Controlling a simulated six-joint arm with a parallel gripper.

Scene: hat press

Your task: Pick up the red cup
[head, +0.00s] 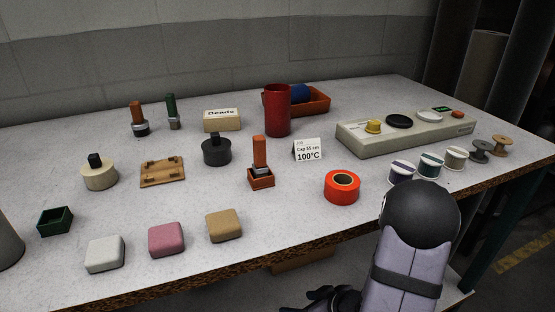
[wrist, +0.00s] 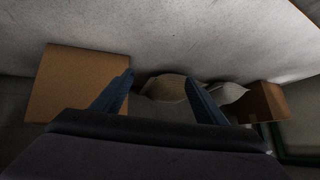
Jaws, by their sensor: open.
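The red cup (head: 277,112) is a tall red cylinder standing upright toward the back middle of the table, in front of an orange tray. My gripper (head: 335,299) is low at the bottom edge of the head view, in front of the table's front edge and well apart from the cup. In the wrist view my gripper (wrist: 160,92) shows two dark fingers spread apart with nothing held between them. The cup is not in the wrist view.
An orange tray (head: 318,103) with a blue roll stands behind the cup. A sign (head: 307,150), an orange stamp (head: 260,163) and a red tape roll (head: 342,187) stand nearer the front. A long grey block (head: 405,137) is at right. The wrist view shows a cardboard box (wrist: 75,83).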

